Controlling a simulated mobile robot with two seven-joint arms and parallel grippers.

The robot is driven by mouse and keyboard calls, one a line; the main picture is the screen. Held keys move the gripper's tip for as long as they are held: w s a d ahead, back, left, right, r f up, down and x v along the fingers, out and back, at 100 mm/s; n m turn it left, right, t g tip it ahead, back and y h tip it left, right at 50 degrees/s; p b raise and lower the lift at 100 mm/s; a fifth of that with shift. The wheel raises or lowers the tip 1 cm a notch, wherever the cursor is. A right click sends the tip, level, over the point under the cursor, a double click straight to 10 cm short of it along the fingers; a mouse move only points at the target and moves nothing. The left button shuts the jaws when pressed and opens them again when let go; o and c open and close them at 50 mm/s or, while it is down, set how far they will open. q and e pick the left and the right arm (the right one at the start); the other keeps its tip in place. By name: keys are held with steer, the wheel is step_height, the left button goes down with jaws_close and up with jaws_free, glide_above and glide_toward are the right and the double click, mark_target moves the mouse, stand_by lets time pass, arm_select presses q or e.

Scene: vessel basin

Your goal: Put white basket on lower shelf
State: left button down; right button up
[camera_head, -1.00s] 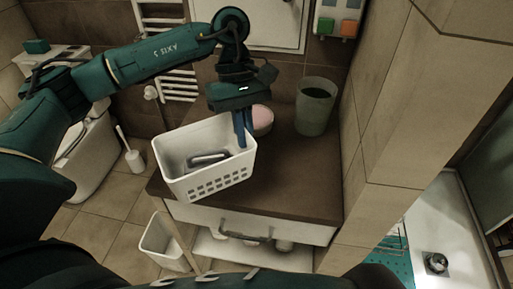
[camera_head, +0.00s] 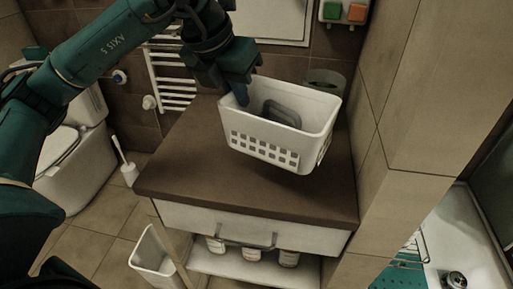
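The white basket (camera_head: 265,150) with slotted sides is above the brown countertop in the middle of the view. A grey handle-like item (camera_head: 283,112) shows inside it. My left gripper (camera_head: 241,94) is at the basket's left end. One blue finger shows inside the rim and the other is hidden, but the basket has moved with the gripper, so it looks shut on the wall. Whether the basket's underside touches the counter is hard to tell. The white lower shelf (camera_head: 232,267) is under the drawer and holds several small bottles (camera_head: 252,254). My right gripper is not in view.
The brown countertop (camera_head: 200,170) is bare left of the basket. A grey cup (camera_head: 325,78) is behind the basket. A tiled wall bounds the right side. A white bin (camera_head: 152,255) stands left of the cabinet.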

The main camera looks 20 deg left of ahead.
arm_select(q)
steer(key=n+y+b, duration=0.1)
steer(key=n, duration=0.2)
steer(key=b, duration=0.1)
glide_above(238, 165)
steer(key=shift+n, duration=0.4)
steer(key=shift+d+f, duration=0.1)
steer(key=shift+f, duration=4.75)
steer(key=c, duration=1.6)
jaws_free()
steer(key=shift+c, duration=0.2)
